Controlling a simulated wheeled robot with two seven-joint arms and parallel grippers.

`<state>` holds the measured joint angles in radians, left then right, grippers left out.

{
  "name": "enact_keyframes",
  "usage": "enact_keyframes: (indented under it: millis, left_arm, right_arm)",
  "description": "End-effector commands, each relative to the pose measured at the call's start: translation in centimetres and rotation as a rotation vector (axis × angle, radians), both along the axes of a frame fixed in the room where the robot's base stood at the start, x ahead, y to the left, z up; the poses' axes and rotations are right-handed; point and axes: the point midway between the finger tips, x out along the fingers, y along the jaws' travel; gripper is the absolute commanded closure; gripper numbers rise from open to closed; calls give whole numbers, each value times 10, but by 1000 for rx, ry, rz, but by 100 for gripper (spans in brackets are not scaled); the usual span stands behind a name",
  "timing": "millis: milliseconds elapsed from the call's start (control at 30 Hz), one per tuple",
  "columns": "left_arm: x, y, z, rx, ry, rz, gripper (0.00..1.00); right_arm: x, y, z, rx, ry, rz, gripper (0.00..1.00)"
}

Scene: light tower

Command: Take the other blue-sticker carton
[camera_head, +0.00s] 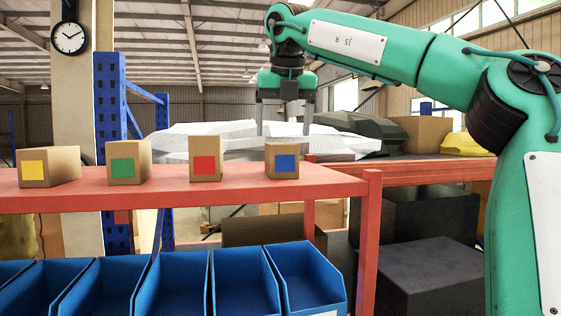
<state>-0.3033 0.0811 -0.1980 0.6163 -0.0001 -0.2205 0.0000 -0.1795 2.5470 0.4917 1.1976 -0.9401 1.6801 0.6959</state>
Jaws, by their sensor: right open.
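A small brown carton with a blue sticker (284,163) stands at the right end of the red shelf (331,184). It is the only blue-sticker carton in view. My right gripper (283,130) is open, pointing down above this carton, its two fingers apart with nothing between them. Along the same shelf to the left stand cartons with a red sticker (205,159), a green sticker (128,163) and a yellow sticker (48,167). My left gripper is not in view.
Blue open bins (246,287) stand in a row below the shelf. A blue rack upright (110,130) is behind it. Dark boxes (425,275) sit lower right, and wrapped goods (350,127) lie on a rack behind. Bare shelf separates the cartons.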

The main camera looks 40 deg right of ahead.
Motion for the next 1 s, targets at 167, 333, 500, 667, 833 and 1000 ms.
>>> enact_keyframes:
  millis: [167,333,500,667,833,1000]
  left_arm:
    - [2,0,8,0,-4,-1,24]
    - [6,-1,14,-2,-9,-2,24]
    - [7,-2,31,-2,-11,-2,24]
    - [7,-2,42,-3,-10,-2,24]
    - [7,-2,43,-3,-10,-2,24]
    - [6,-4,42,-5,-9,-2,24]
  right_arm:
    - [7,-5,-20,2,1,0,20]
    - [11,-7,-27,3,2,2,20]
    - [20,-12,-41,3,4,2,20]
    - [27,-17,-60,3,4,1,20]
    - [30,-18,-70,1,0,0,20]
    - [30,-18,-71,1,-1,-1,20]
